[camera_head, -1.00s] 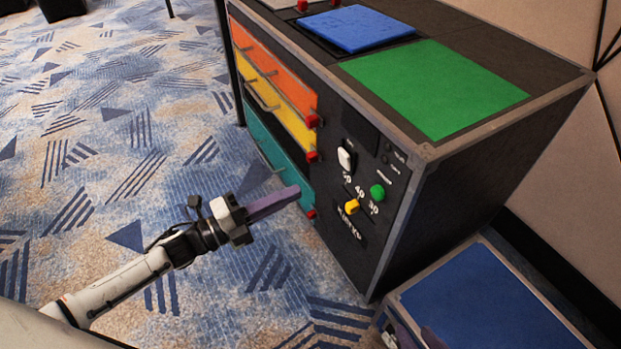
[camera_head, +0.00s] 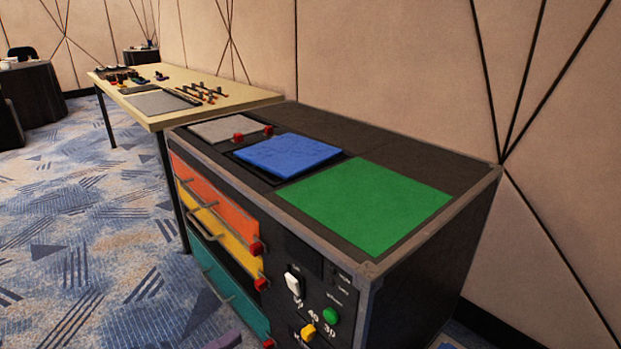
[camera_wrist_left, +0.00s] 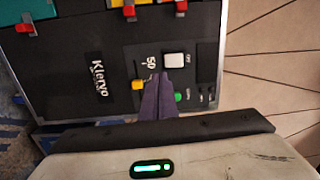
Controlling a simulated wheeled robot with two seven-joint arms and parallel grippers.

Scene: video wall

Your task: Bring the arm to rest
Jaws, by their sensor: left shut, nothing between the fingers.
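My left gripper shows in the head view only as a purple fingertip (camera_head: 226,341) at the bottom edge, in front of the teal drawer. In the left wrist view its two purple fingers (camera_wrist_left: 158,98) are together with nothing between them. They point towards the black cabinet's front panel (camera_wrist_left: 105,70), between a yellow knob (camera_wrist_left: 138,85) and a green button (camera_wrist_left: 180,97), which is partly hidden. I cannot tell the gap to the panel. The rest of my left arm is below the head view. My right gripper is in neither view.
The black cabinet (camera_head: 420,260) has orange (camera_head: 215,197), yellow (camera_head: 222,238) and teal (camera_head: 232,293) drawers with protruding handles. Blue (camera_head: 287,153) and green (camera_head: 365,205) panels lie on top. A table (camera_head: 262,97) with small items stands behind. Carpet (camera_head: 90,250) is open at left.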

